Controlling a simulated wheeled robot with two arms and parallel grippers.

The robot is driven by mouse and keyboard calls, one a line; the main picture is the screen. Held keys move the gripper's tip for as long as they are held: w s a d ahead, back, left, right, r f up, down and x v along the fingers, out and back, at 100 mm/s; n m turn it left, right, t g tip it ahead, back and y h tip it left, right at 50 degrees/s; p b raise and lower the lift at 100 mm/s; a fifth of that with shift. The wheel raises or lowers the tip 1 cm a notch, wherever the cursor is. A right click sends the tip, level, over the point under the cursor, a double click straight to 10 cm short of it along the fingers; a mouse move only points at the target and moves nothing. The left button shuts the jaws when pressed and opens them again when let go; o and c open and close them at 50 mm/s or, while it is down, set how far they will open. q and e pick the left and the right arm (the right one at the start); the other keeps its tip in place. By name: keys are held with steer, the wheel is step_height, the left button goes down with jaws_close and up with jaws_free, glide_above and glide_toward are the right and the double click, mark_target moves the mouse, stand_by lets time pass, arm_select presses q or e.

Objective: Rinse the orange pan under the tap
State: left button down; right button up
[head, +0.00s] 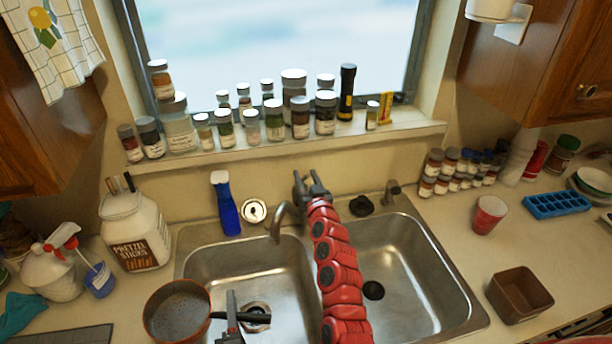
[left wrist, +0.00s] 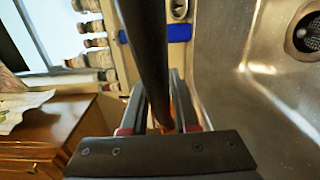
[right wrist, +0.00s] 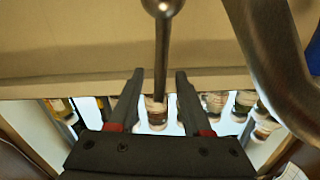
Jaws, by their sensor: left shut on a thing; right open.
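The orange pan (head: 157,301) is over the left part of the left sink basin, its grey inside facing up. Its dark handle (head: 256,318) points right. My left gripper (head: 232,312) is shut on this handle, which also runs between its fingers in the left wrist view (left wrist: 150,50). The curved metal tap (head: 279,218) stands behind the basins, and no water stream shows. My right gripper (head: 311,186) is open beside the tap. In the right wrist view, a thin metal lever with a round end (right wrist: 162,45) lies between its fingers, and the spout (right wrist: 270,60) is at right.
Many jars line the window sill (head: 290,137). A red cup (head: 488,215) and a brown square container (head: 519,295) are on the right counter. My right arm hides part of the basin divider.

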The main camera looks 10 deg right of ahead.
jaws_close()
stand_by(0.3)
stand_by(1.2)
